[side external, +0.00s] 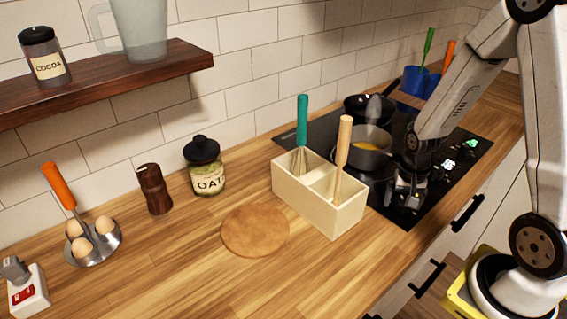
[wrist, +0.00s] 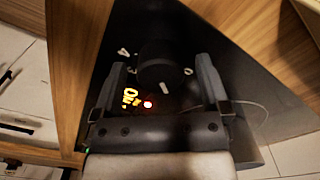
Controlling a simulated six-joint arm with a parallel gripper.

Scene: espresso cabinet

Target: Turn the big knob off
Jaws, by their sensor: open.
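The big knob (wrist: 153,62) is a dark round knob on the black cooktop (wrist: 110,20) in the wrist view. Small white marks sit around it, and a short white line shows at its near edge. A red light (wrist: 148,104) and yellow lit lettering (wrist: 131,97) glow just below it. My gripper (wrist: 160,66) is open, with one finger on each side of the knob; I cannot tell whether either touches it. In the side external view my gripper (side external: 407,192) is low over the cooktop's near end, and it hides the knob.
A grey pot (side external: 368,158) with yellow contents and a dark pan (side external: 358,104) stand on the cooktop close to my arm. A cream utensil box (side external: 335,219) with two handled tools stands left of my gripper. The front counter is mostly clear, with a round wooden board (side external: 255,230).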

